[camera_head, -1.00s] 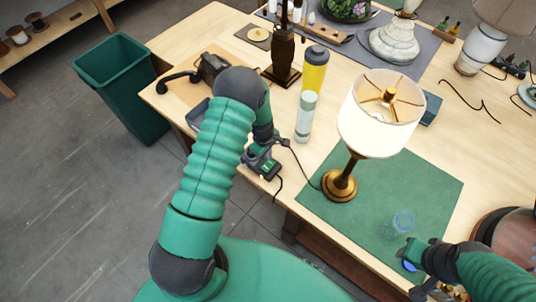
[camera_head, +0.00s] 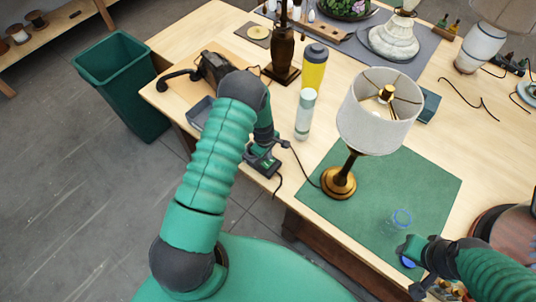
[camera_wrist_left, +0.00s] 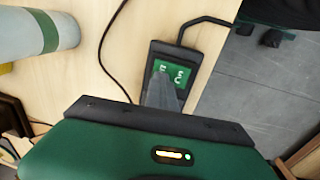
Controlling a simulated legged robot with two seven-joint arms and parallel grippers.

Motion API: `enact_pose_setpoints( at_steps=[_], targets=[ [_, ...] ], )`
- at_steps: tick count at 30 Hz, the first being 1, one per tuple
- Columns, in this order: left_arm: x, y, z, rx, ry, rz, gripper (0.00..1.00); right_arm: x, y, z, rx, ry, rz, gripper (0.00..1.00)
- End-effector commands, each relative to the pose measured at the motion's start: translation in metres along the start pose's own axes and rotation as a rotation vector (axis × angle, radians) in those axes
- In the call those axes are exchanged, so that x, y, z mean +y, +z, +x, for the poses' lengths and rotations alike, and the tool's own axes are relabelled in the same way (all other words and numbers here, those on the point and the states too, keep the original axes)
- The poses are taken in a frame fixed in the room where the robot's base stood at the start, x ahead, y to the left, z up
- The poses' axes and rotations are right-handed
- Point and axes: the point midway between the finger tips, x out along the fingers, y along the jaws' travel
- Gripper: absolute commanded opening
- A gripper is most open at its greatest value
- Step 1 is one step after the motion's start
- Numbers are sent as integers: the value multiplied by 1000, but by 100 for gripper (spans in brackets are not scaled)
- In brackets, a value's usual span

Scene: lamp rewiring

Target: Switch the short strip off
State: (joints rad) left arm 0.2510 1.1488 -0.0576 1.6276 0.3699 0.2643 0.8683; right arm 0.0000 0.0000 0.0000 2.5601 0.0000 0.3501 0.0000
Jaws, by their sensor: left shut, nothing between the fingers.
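The short strip (camera_head: 267,170) is a small black block with a green top, at the table's front edge in the head view. In the left wrist view the strip (camera_wrist_left: 190,82) has cords near it, and the grey fingers of my left gripper (camera_wrist_left: 160,88) cover part of its green top. The fingers are shut and empty, at or just over the strip; contact cannot be told. In the head view my left gripper (camera_head: 262,153) is above the strip.
A green mat (camera_head: 410,190) lies under the lamp, with a clear glass (camera_head: 401,218) on it. A yellow-and-grey bottle (camera_head: 313,68) and a pale cylinder (camera_head: 305,115) stand behind the strip. A dark tray (camera_head: 199,112) lies to the left. A green bin (camera_head: 120,85) stands on the floor.

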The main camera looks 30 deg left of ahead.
Motion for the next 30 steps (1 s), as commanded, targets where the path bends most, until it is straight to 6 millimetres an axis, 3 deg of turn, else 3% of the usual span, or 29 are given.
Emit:
enact_pose_setpoints(
  at_steps=[9,19,26,27,30],
  targets=[
    [-16,1,-5,-2,-5,0,0,0,-2,-7,0,0,0,36],
    [-14,0,-9,-1,-3,0,0,0,-2,-9,0,0,0,36],
    [-8,-8,-55,0,-1,2,0,0,-9,-38,0,0,0,36],
    [-8,-7,-54,1,1,4,0,0,-6,-23,2,0,0,36],
    [-9,-7,-78,0,2,4,0,0,-3,-13,-1,0,0,36]
  ],
)
